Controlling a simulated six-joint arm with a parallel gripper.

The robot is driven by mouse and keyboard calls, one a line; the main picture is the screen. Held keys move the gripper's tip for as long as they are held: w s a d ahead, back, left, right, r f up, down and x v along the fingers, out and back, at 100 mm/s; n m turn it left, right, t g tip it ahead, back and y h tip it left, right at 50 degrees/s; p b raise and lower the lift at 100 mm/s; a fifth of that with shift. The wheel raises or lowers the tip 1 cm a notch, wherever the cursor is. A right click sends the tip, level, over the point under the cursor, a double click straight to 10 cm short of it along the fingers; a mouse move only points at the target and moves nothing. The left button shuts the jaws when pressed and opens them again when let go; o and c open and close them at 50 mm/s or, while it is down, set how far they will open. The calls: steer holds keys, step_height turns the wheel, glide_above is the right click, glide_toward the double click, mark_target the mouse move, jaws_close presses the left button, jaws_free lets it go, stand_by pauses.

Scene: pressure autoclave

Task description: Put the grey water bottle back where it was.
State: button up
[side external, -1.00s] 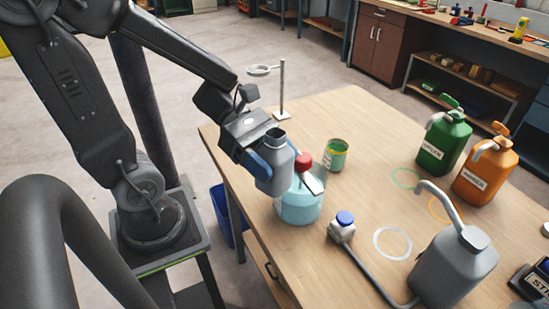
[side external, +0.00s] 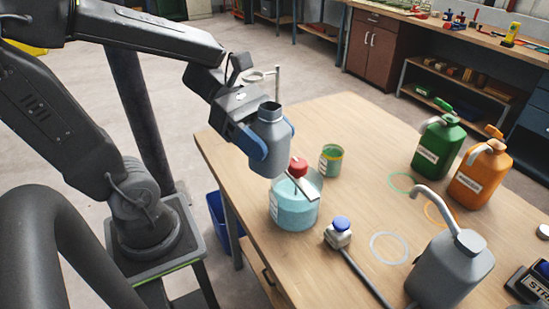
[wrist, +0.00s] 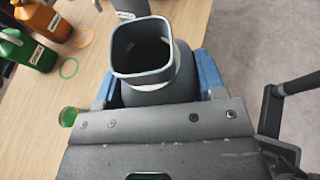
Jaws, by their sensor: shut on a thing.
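My gripper (side external: 258,143) is shut on the grey water bottle (side external: 271,150) and holds it upright, raised above the table, near the clear container of blue liquid (side external: 297,212). The bottle's open square mouth (wrist: 143,50) faces the camera in the wrist view, with the blue fingers (wrist: 208,75) on either side of it. A white ring (side external: 389,247), a green ring (side external: 402,182) and an orange ring (side external: 436,214) lie on the table. The orange ring is partly hidden by the spout of the large grey jug (side external: 455,265).
A ring stand (side external: 277,88) is at the back. The table's back middle is clear.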

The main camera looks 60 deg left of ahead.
step_height(320, 180, up, 2)
steer(key=w+a+n+t+y, duration=0.1)
steer(key=w+a, duration=0.3)
steer(key=a, duration=0.3)
steer(key=w+a+n+t, duration=0.1)
steer(key=w+a+t, duration=0.15)
steer(key=a, duration=0.55)
steer(key=s+a+n+t+y, duration=0.1)
steer(key=a+n+y, duration=0.1)
steer(key=a, duration=1.3)
step_height(320, 180, down, 12)
steer(key=shift+w+d+f, duration=1.1)
steer(key=shift+w+f, duration=0.4)
steer(key=shift+f, duration=0.35)
steer(key=shift+w+d+f, duration=1.05)
steer(key=shift+w+f, duration=0.45)
steer(key=shift+f, duration=0.35)
steer(key=shift+w+d+f, duration=1.1)
steer(key=shift+w+f, duration=0.4)
steer(key=shift+f, duration=0.35)
